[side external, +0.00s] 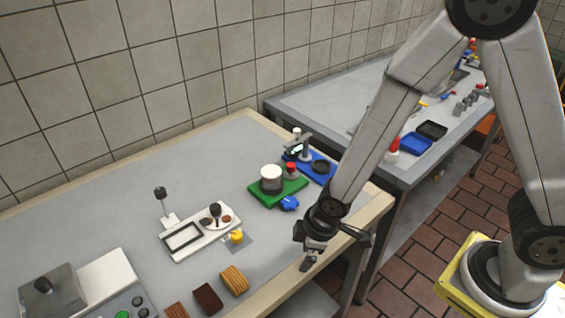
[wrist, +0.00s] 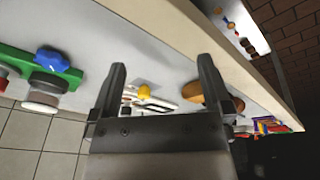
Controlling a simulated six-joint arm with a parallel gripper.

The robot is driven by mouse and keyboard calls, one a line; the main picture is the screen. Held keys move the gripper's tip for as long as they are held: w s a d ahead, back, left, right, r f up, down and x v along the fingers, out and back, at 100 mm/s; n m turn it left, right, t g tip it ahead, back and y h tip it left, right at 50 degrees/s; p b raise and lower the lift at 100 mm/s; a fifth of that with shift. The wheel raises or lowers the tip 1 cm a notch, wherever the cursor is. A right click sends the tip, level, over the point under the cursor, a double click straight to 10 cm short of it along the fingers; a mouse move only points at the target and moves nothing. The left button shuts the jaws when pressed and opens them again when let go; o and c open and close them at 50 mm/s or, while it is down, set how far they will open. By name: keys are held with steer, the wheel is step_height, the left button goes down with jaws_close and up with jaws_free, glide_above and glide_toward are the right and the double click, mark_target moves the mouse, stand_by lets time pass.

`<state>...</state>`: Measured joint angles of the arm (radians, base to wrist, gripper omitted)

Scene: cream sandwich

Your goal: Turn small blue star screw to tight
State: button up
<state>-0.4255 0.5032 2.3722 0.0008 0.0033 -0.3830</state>
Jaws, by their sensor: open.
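The blue star screw (side external: 289,203) is at the front edge of the green base (side external: 260,197), which carries a white-topped round part (side external: 271,173). In the wrist view the blue star screw (wrist: 52,60) shows at the left, on the green base (wrist: 15,58), outside the fingers. My gripper (side external: 308,256) is above the table's front edge, in front of the screw and apart from it. In the wrist view my gripper's fingers (wrist: 162,68) are spread with nothing held between them. How tight the screw is cannot be told.
A blue base (side external: 323,177) with a small device stands behind the green one. A white plate (side external: 200,240) and a yellow knob (side external: 237,236) lie to the left, with several brown blocks (side external: 207,298) nearer the front. A second table (side external: 300,101) stands behind at the right.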

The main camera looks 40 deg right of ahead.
steer(key=s+d+n+h, duration=0.3)
steer(key=d+n+h, duration=0.5)
steer(key=d+n, duration=0.5)
steer(key=w+a+r+n+t+y, duration=0.55)
steer(key=w+n+t, duration=0.4)
steer(key=n, duration=0.25)
steer(key=t, duration=0.1)
glide_toward(290, 202)
steer(key=shift+a+h, duration=0.1)
steer(key=shift+h, duration=0.15)
steer(key=shift+w+f, duration=0.1)
steer(key=shift+w, duration=0.1)
steer(key=shift+x, duration=3.75)
